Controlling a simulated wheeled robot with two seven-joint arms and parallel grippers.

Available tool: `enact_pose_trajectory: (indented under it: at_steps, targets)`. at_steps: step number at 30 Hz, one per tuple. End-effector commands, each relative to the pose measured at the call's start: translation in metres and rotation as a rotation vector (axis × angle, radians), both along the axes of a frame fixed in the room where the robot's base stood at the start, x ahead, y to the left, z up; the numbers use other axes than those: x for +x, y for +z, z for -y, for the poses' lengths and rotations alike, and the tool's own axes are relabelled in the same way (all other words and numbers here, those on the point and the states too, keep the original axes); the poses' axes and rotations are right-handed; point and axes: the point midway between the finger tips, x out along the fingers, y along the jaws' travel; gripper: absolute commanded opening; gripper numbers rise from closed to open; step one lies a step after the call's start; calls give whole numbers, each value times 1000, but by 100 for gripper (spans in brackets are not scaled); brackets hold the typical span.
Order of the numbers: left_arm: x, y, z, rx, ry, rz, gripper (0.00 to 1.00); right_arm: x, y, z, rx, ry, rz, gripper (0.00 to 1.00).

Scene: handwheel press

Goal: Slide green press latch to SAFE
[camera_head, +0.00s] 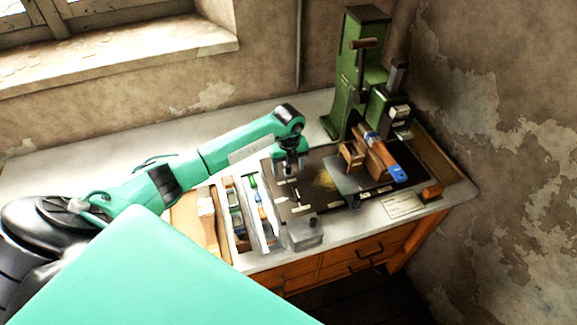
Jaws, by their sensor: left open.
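The green press (347,85) stands upright at the back right of the bench, with a dark bar handle (362,44) near its top. A smaller green block (377,106) with dark and pale parts stands at its right side. I cannot make out which part is the latch or read any SAFE mark. My left gripper (291,172) points down over the dark mat, left of the press and apart from it. It is open and I see nothing between its fingers. My right gripper is not in view.
A wooden fixture (367,158) with a blue-and-orange tool (386,158) sits on a dark plate in front of the press. Trays of small tools (228,215) and a clear box (304,233) stand front left. The dark mat (325,190) is partly bare. A wall bounds the right.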

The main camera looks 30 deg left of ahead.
Motion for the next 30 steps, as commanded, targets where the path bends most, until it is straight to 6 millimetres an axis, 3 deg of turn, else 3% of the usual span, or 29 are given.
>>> enact_pose_trajectory:
  at_steps: [18, 30]
  targets:
    - [0, 79, 0, 1, 0, 1, 69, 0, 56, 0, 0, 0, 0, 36]
    - [0, 79, 0, 0, 0, 0, 69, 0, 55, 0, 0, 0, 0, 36]
